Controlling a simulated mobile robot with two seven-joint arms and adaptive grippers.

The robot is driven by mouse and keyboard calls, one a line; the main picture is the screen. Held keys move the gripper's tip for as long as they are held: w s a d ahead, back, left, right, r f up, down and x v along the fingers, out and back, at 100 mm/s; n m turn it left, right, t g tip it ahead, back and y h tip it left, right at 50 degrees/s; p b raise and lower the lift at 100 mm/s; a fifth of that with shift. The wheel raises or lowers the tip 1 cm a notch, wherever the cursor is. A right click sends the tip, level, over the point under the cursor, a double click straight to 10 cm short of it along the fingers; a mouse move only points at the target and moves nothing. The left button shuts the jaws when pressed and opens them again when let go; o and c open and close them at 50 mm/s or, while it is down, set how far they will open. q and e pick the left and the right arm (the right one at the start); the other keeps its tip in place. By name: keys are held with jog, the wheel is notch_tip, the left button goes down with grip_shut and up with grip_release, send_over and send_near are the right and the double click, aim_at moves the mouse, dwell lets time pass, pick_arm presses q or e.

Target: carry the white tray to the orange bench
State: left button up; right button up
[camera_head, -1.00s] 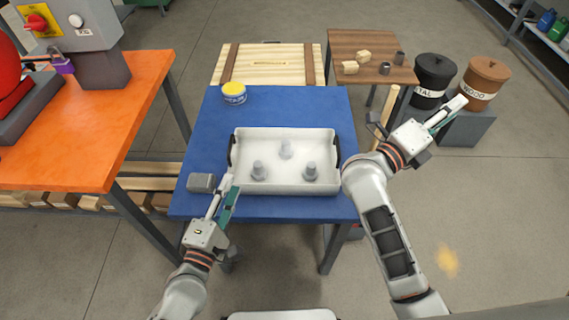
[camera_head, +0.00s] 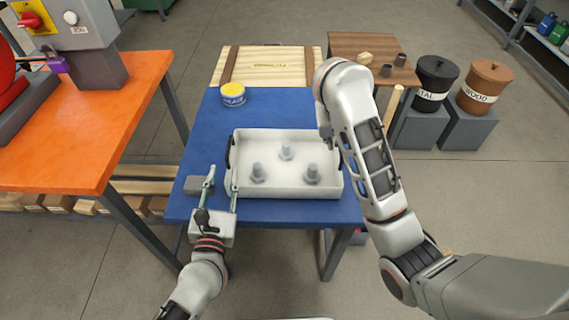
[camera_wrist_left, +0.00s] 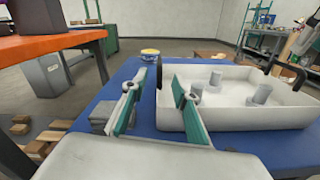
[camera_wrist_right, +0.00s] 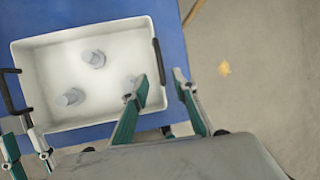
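The white tray (camera_head: 290,191) sits on the blue table with several grey bolts standing in it. It has a black handle at each end; the right handle (camera_wrist_right: 159,62) shows in the right wrist view. The orange bench (camera_head: 120,130) stands left of the table. My left gripper (camera_head: 222,180) is open at the tray's left side, one finger close to the wall; it also shows in the left wrist view (camera_wrist_left: 160,80). My right gripper (camera_wrist_right: 159,76) is open, fingertips on either side of the right handle's line; contact cannot be told.
A yellow-lidded tub (camera_head: 233,94) and a grey block (camera_head: 196,184) are on the blue table (camera_head: 200,135). A wooden crate (camera_head: 262,66) and a brown table (camera_head: 366,43) stand behind. A grey machine with a purple padlock (camera_head: 58,65) stands on the orange bench.

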aim_at(227, 158)
pick_arm(q)
jog(key=shift+w, duration=0.1)
pick_arm(e)
jog(key=shift+f, duration=0.15)
